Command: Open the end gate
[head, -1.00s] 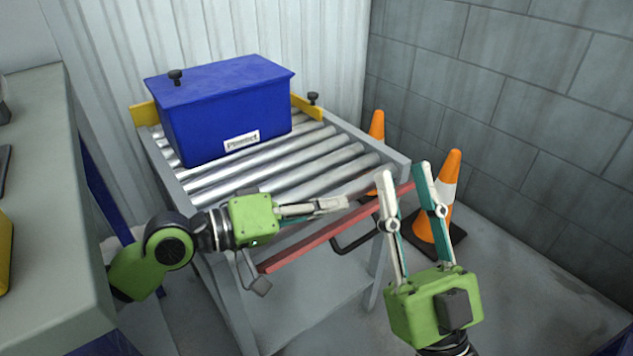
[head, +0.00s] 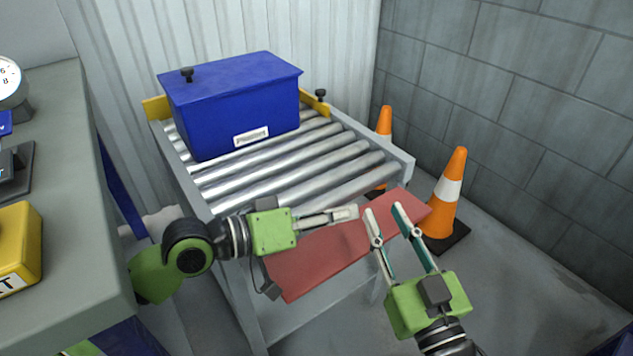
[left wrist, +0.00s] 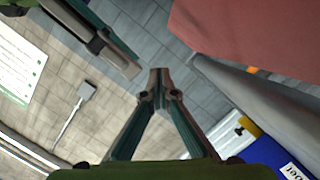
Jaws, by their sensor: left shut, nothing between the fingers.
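The end gate is a red panel (head: 322,262) at the near end of the roller table (head: 404,160). Its broad face shows, leaning outward from the table end; my left gripper hides part of its upper edge. In the left wrist view the gate (left wrist: 255,35) fills the upper right. My left gripper (head: 354,213) is shut and empty, in front of the gate's upper part in the head view; in its own view the fingertips (left wrist: 158,76) meet. My right gripper (head: 384,210) is open and empty near the gate's right part. I cannot tell whether either gripper touches it.
A blue lidded box (head: 235,105) stands on the rollers at the far end, by a yellow stop (head: 157,107). Orange cones (head: 450,190) stand right of the table before a block wall. A grey bench (head: 65,215) with a yellow box (head: 20,245) is at left.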

